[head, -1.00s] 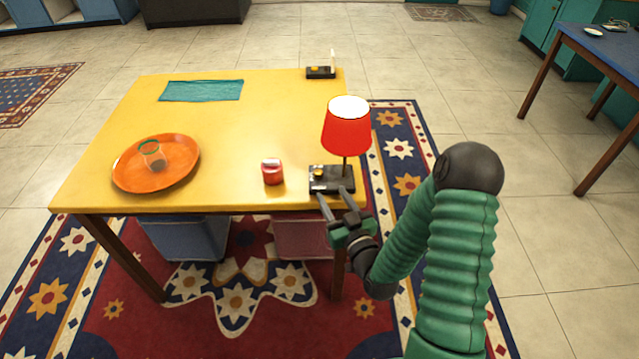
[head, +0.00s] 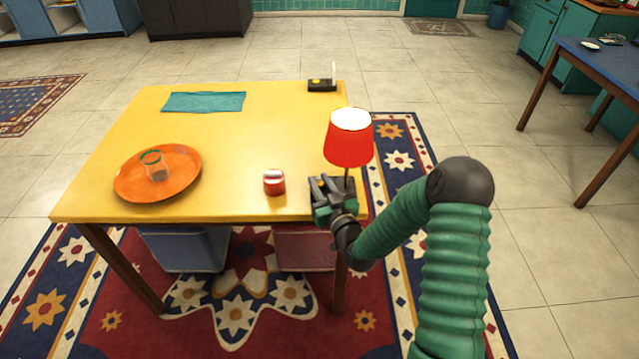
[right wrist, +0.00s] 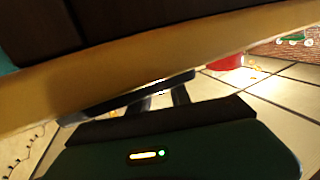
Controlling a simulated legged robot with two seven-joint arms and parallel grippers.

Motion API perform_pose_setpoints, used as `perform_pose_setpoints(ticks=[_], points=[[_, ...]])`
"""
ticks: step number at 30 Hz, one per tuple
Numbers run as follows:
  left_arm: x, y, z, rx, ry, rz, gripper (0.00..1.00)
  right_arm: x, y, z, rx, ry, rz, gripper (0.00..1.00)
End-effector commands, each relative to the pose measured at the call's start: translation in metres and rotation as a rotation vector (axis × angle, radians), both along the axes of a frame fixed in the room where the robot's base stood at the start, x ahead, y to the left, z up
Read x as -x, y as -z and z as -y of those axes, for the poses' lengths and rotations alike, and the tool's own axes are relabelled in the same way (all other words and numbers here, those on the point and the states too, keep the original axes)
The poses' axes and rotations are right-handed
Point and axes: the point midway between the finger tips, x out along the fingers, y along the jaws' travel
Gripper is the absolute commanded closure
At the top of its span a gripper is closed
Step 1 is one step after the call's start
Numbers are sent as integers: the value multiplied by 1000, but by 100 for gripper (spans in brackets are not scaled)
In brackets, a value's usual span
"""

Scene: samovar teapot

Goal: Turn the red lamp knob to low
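The red-shaded lamp (head: 348,138) stands at the near right corner of the yellow table. My right gripper (head: 325,183) is over the lamp's dark base, just left of the stem, and covers most of the base. Its two fingers show apart, so it looks open. The knob on the base is hidden behind the gripper, so I cannot tell its setting or whether the fingers touch it. My left gripper is not in view.
A small red jar (head: 274,182) stands just left of the base. An orange plate (head: 190,180) with a glass (head: 154,165) is on the left of the yellow table (head: 230,150). A teal cloth (head: 204,102) and another black box (head: 321,86) are at the back. The table's middle is clear.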

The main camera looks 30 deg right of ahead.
Motion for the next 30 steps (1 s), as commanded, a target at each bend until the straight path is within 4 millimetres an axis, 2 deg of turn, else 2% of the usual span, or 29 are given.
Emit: perform_pose_setpoints(ticks=[1, 3, 11, 22, 30], points=[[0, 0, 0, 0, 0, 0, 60, 0, 0, -2, -1, -4, 0, 93], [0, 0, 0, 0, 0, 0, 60, 0, 0, -2, -1, -3, 0, 100], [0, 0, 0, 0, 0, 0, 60, -1, 0, -2, -2, 21, 0, 100], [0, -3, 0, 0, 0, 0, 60, -2, -1, -3, 1, 303, 2, 100], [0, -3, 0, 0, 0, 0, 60, 0, 0, -1, 0, 353, 0, 100]])
